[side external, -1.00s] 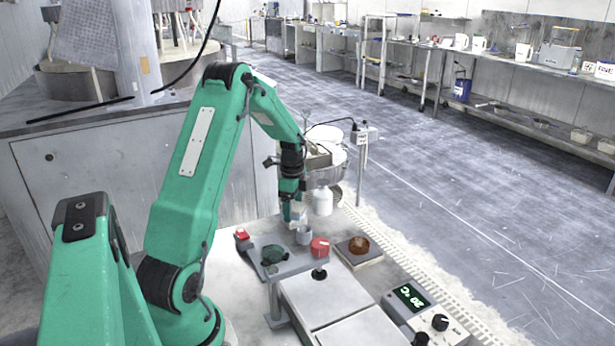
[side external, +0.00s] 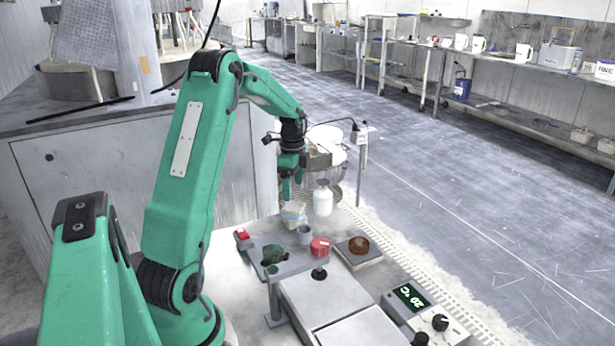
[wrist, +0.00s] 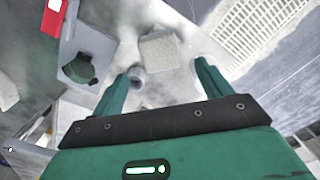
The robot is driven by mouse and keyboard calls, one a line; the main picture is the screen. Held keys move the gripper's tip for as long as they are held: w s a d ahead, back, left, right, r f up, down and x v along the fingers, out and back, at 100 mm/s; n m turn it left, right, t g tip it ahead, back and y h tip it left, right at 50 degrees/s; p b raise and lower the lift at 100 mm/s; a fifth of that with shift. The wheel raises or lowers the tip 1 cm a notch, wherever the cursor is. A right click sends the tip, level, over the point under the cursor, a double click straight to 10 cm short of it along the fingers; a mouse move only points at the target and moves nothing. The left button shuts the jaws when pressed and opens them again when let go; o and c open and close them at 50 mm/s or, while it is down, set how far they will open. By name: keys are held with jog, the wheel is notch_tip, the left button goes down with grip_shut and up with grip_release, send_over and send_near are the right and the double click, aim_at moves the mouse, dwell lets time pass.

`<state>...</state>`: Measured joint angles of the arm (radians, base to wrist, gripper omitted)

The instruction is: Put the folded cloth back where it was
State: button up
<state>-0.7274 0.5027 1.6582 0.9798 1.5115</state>
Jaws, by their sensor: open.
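The folded cloth (side external: 293,213) is a small pale, bluish-white pad lying on the bench at the back, behind a small grey cup (side external: 304,235). In the wrist view the cloth (wrist: 160,50) is a light square with a fine texture, lying flat between and beyond my fingertips. My gripper (side external: 291,192) is open and empty, pointing down just above the cloth with a gap between them. Its two green fingers are spread apart in the wrist view (wrist: 166,67). The grey cup (wrist: 138,78) shows beside the left fingertip there.
A white bottle (side external: 323,200) stands close to the right of the cloth. A red round piece (side external: 320,246), a brown piece (side external: 359,244) on a plate, a dark green lump (side external: 273,255) and a small red item (side external: 242,235) sit nearer. A temperature box (side external: 411,297) is at the front right.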

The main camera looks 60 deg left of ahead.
aim_at(294, 206)
jog(key=shift+r, duration=2.5)
jog(key=shift+d, duration=0.1)
jog(key=s+d+r+n+t, duration=0.1)
jog(key=d+r, duration=0.2)
jog(key=d, duration=0.4)
jog(key=s+d+r+n+t+y, duration=0.1)
jog(key=d+r+n, duration=0.1)
jog(key=d+r, duration=0.3)
jog(key=s+d+r+n+t, duration=0.1)
jog(key=d+r, duration=0.1)
jog(key=d, duration=0.6)
jog(key=s+d+n+t+h, duration=0.1)
jog(key=s+d+n, duration=0.4)
jog(key=s+d, duration=0.6)
jog(key=shift+d+f+t, duration=0.45)
jog(key=shift+d+t, duration=0.2)
jog(key=shift+t, duration=0.15)
